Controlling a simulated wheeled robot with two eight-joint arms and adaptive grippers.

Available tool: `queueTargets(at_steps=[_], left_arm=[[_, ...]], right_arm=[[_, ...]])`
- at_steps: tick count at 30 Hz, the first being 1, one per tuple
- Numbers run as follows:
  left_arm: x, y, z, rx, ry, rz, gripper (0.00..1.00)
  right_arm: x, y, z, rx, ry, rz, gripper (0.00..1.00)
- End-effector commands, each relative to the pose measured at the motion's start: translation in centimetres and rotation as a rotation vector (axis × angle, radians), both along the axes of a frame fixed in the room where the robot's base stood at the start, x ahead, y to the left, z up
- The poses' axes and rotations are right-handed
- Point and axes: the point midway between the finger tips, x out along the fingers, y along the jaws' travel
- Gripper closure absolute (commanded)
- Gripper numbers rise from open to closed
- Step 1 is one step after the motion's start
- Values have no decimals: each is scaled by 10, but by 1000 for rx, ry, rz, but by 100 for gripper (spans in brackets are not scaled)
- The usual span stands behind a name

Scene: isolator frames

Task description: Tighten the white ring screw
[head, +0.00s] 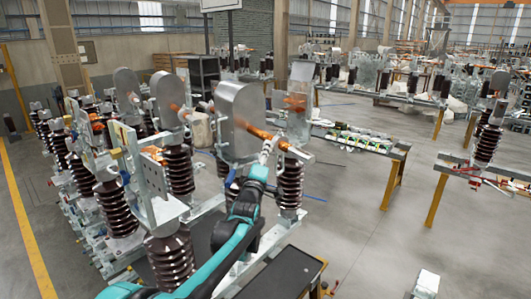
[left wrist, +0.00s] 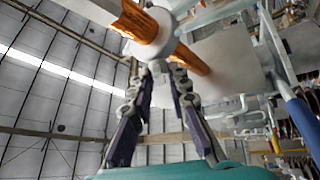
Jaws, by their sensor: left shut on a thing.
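The white ring screw (left wrist: 158,28) is a pale collar around an orange copper rod (left wrist: 190,57) in the left wrist view. In the head view the ring (head: 283,146) is small and sits on the rod, close to a tall grey plate. My left gripper (left wrist: 158,68) has its two dark-sided fingers converging at the underside of the ring, and they are shut on it. In the head view the left gripper (head: 266,150) reaches up from my teal arm to the rod. The fingertip contact is too small to make out there. My right gripper is not in view.
The rounded grey plate (head: 240,122) stands just left of the rod. Brown ribbed insulators (head: 290,185) hold up the frame around my arm. A bench with parts (head: 360,140) stands behind to the right. Open floor (head: 375,235) lies at the right.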

Motion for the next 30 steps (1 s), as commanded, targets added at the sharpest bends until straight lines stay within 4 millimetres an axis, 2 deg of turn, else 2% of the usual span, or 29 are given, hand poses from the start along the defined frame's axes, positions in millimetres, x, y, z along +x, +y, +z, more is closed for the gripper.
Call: queueTargets(at_steps=[15, 30], left_arm=[[2, 2, -7, 219, -269, 1, 100], [3, 3, -5, 357, -439, 0, 100]], right_arm=[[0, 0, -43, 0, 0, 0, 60], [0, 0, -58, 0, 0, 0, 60]])
